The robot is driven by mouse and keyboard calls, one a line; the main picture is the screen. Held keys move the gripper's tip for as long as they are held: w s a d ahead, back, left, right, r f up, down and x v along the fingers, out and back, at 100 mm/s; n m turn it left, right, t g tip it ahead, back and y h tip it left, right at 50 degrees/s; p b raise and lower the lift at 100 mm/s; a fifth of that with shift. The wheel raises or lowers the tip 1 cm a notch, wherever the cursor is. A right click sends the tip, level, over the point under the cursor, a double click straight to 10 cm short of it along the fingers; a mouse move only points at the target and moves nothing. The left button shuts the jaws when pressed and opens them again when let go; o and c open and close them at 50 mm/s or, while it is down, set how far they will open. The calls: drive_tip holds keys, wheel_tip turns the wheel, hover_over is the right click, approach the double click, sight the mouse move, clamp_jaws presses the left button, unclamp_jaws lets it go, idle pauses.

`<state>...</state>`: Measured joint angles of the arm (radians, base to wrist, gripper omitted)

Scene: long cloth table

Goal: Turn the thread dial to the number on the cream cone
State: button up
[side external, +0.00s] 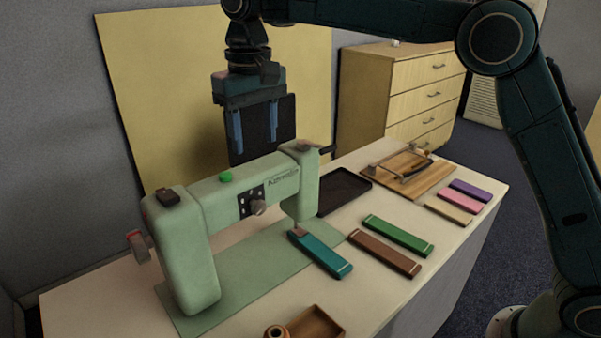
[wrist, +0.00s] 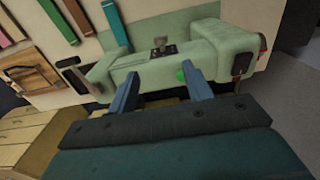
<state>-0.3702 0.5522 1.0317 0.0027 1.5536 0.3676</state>
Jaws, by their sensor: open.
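A pale green sewing machine (side external: 235,192) stands on the table, and it also shows in the wrist view (wrist: 150,66). A grey knob (side external: 258,207), which looks like the thread dial, sticks out from a dark marked panel on its front; in the wrist view the knob (wrist: 160,41) is small. Its markings are too small to read. A round-topped brownish thing (side external: 277,331) is cut off at the bottom edge; I cannot tell whether it is the cream cone, and no number is readable. My gripper (side external: 256,143) is open and empty above and behind the machine's arm; its fingers also show in the wrist view (wrist: 161,80).
A black tray (side external: 345,190), a wooden board (side external: 433,182) and a small wooden box (side external: 316,325) also stand around.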

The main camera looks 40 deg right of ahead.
sight(258, 199)
drive_tip(key=shift+a+f, duration=0.1)
drive_tip(key=shift+a, duration=0.05)
drive_tip(key=shift+f, duration=0.2)
wheel_tip(258, 199, down, 13)
drive_tip(key=shift+f, duration=0.2)
idle(0.6)
drive_tip(key=c, duration=1)
